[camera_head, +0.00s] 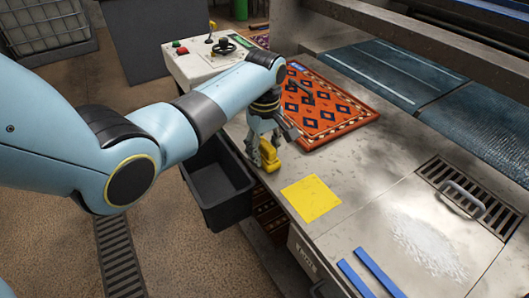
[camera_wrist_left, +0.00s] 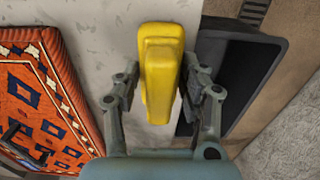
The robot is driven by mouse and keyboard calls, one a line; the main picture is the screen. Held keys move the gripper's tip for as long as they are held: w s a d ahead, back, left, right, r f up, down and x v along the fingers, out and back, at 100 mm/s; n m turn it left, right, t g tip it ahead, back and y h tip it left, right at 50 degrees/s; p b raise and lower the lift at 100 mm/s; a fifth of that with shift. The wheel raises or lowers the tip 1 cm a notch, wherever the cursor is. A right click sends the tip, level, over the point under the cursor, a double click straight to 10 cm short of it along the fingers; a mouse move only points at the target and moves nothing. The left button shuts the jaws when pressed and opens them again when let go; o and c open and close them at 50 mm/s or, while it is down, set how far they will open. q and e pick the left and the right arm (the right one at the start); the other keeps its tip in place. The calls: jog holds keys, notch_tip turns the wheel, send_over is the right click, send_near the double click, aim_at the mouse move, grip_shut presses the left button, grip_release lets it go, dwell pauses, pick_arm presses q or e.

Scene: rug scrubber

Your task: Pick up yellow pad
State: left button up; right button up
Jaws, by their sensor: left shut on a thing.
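A yellow pad with a raised narrower ridge (camera_wrist_left: 160,75) is between the fingers of my left gripper (camera_wrist_left: 162,95) in the left wrist view. The fingers are shut on its sides. In the head view the pad (camera_head: 268,156) shows under the left gripper (camera_head: 262,150), at the metal table's front edge; I cannot tell whether it touches the table. A flat yellow square (camera_head: 311,199) lies on the table to the right of it. My right gripper is not in view.
An orange patterned rug (camera_head: 330,112) lies behind the gripper. A black bin (camera_head: 217,185) hangs at the table's front. Two blue strips (camera_head: 378,272) and white powder (camera_head: 425,245) lie toward the right. A drain grate with a handle (camera_head: 463,197) is at the right. A control panel (camera_head: 205,58) stands behind.

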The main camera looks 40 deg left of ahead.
aim_at(265, 144)
pick_arm(q)
jog(key=shift+r, duration=0.1)
jog(key=r, duration=0.4)
jog(key=shift+s+d+r, duration=0.1)
jog(key=shift+d, duration=0.1)
jog(key=s+d+r, duration=0.6)
jog(key=s+d, duration=0.1)
jog(key=d, duration=0.1)
jog(key=shift+s+d+r, duration=0.15)
jog(key=shift+d+r, duration=0.1)
jog(key=shift+r, duration=0.05)
